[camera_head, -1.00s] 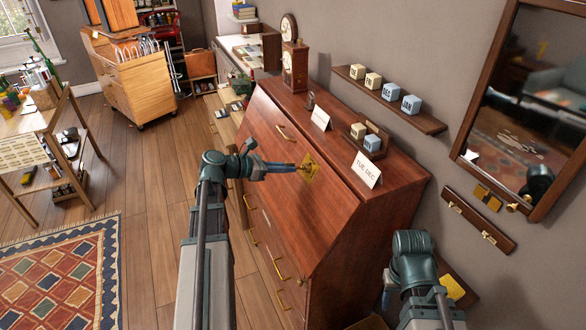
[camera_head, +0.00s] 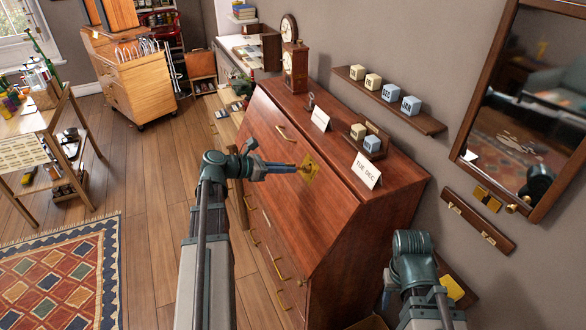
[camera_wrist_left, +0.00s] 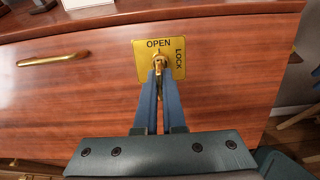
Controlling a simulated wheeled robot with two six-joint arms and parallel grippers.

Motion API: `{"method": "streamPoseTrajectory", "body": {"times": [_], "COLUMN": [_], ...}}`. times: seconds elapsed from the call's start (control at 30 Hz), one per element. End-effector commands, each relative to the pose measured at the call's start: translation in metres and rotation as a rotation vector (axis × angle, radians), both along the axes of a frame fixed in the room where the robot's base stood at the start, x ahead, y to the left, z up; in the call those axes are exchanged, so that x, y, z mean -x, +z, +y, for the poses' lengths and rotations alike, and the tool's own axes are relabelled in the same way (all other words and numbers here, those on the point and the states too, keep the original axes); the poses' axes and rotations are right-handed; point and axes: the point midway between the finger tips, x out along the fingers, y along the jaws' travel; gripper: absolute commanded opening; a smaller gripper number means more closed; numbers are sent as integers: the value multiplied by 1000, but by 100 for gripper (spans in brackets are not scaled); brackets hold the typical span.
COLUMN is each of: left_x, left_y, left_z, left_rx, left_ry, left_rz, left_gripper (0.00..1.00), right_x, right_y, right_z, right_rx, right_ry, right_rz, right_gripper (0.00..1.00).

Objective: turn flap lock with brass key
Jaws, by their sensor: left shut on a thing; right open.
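The flap lock has a square brass plate (camera_wrist_left: 176,68) on the reddish wooden desk flap (camera_head: 284,195). It also shows in the head view (camera_head: 311,170). In the left wrist view it reads OPEN along the top and LOCK down the right side. The brass key (camera_wrist_left: 159,64) is at the plate's keyhole; how deep it sits is hidden. My left gripper (camera_head: 297,168) is shut on the key, its blue fingers (camera_wrist_left: 158,92) reaching up to the plate. The key's bow is mostly hidden between them. My right gripper (camera_head: 388,287) is open, low at the desk's right, mostly hidden behind its wrist.
A card reading TUE DEC (camera_head: 366,171) stands on the desk top beside calendar blocks (camera_head: 372,143). A wall shelf (camera_head: 425,120) with more blocks and a framed mirror (camera_head: 530,110) are at right. Brass drawer handles (camera_head: 283,270) line the desk front.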

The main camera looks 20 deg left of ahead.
Motion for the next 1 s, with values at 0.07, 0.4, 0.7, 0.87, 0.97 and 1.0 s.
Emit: {"method": "streamPoseTrajectory", "body": {"times": [0.07,0.4,0.7,0.87,0.97,1.0], "left_x": [0,-1,-1,-1,-2,-2], "left_y": [1,3,5,5,6,6], "left_z": [0,-1,-1,-1,-2,-2], "left_rx": [-5,-19,-33,-41,-46,-47], "left_ry": [0,2,3,3,3,3], "left_rz": [5,22,37,46,52,53], "left_gripper": [0,0,0,0,0,0], "right_x": [0,0,0,0,0,0], "right_y": [3,9,15,18,20,21], "right_z": [0,0,0,0,0,0], "right_rx": [0,0,0,0,0,0], "right_ry": [0,0,0,0,0,0], "right_rz": [0,0,0,0,0,0], "right_gripper": [49,49,49,49,49,49]}}
